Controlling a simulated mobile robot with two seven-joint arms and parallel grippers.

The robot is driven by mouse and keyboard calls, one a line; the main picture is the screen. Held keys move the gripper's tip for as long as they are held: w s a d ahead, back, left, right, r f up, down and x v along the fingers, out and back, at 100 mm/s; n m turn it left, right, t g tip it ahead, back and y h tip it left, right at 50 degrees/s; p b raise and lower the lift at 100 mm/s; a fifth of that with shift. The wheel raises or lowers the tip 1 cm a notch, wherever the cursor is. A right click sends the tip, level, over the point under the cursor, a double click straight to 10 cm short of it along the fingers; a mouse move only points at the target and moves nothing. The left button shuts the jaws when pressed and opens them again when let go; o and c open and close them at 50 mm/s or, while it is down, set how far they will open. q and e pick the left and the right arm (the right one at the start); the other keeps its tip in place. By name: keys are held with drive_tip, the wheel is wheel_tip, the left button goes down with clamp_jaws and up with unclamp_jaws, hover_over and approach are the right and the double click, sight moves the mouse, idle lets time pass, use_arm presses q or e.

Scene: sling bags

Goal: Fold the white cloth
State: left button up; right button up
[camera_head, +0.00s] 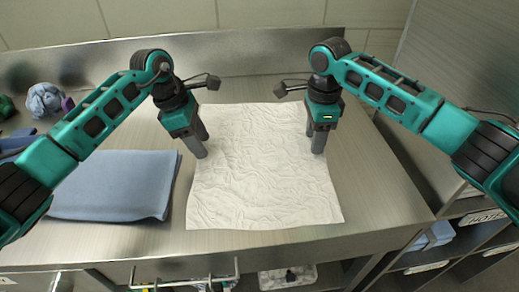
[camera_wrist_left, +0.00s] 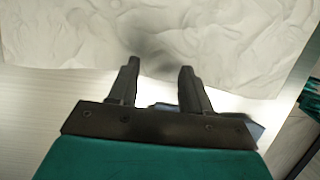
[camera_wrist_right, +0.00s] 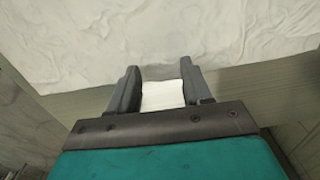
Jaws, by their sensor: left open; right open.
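The white cloth (camera_head: 262,180) lies spread out and wrinkled on the steel table, roughly rectangular. My left gripper (camera_head: 201,152) is open and points down at the cloth's left edge. In the left wrist view its two fingers (camera_wrist_left: 158,82) are apart with nothing between them, and the cloth (camera_wrist_left: 210,35) fills the top. My right gripper (camera_head: 319,148) is open and points down at the cloth's right edge. I cannot tell whether the fingertips touch the cloth.
A folded blue cloth (camera_head: 115,186) lies left of the white cloth. A bluish-white crumpled bundle (camera_head: 46,100) sits at the back left. The steel table (camera_head: 385,205) has bare room at the right. A shelf (camera_head: 470,218) with labels stands at the right.

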use_arm(q)
drive_tip(key=shift+f, duration=0.55)
use_arm(e)
drive_tip(key=shift+f, duration=0.55)
use_arm(q)
drive_tip(key=shift+f, duration=0.1)
use_arm(e)
drive_tip(key=shift+f, duration=0.15)
use_arm(q)
clamp_jaws()
use_arm(e)
clamp_jaws()
idle(0.4)
